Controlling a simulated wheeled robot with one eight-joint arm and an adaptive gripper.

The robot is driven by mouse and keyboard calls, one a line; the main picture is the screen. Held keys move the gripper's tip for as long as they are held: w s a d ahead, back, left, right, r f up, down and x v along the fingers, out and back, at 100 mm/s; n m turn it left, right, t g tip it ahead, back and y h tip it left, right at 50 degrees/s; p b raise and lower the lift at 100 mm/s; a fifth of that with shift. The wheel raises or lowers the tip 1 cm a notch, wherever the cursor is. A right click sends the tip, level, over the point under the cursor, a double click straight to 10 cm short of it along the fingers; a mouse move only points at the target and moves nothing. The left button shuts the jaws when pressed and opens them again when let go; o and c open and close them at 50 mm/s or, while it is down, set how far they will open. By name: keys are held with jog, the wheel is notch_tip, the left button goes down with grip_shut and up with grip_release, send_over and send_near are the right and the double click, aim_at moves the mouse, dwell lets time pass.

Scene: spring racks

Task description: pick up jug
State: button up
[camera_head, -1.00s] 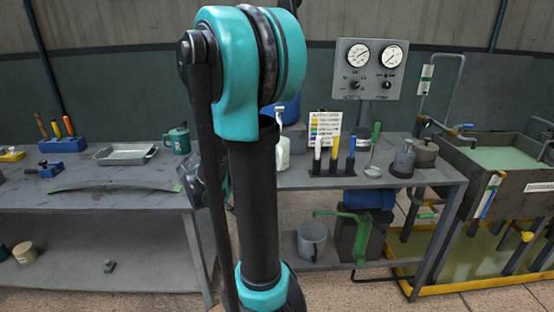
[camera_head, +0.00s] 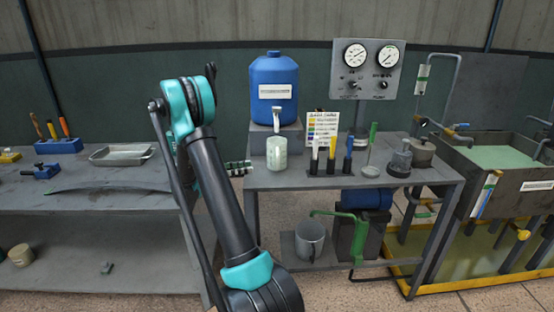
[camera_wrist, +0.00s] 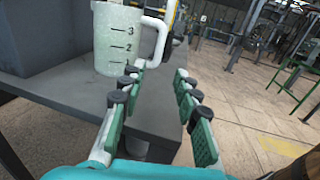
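A pale, translucent measuring jug (camera_head: 277,153) with graduation marks stands upright on the right bench, below the tap of a blue drum. In the wrist view the jug (camera_wrist: 120,42) is at the upper left, with its white handle (camera_wrist: 155,40) pointing right. Its rim is cut off by the picture's top edge. My gripper (camera_head: 238,168) is left of the jug in the head view, about level with it and apart from it. In the wrist view my gripper (camera_wrist: 155,78) is open and empty, with its green-padded fingers spread near the bench edge, short of the handle.
The blue drum (camera_head: 274,85) stands on a grey block behind the jug. A label card (camera_head: 323,128) and several coloured-handled tools are right of it. A grey jug (camera_head: 310,240) stands on the lower shelf. A gap separates the left bench (camera_head: 110,197) from the right bench.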

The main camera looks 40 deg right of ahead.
aim_at(277, 157)
jog(key=x, duration=1.1)
jog(key=shift+s+d+f, duration=0.1)
jog(key=shift+d, duration=0.1)
jog(key=shift+x, duration=2.95)
jog(key=shift+f, duration=0.15)
grip_shut()
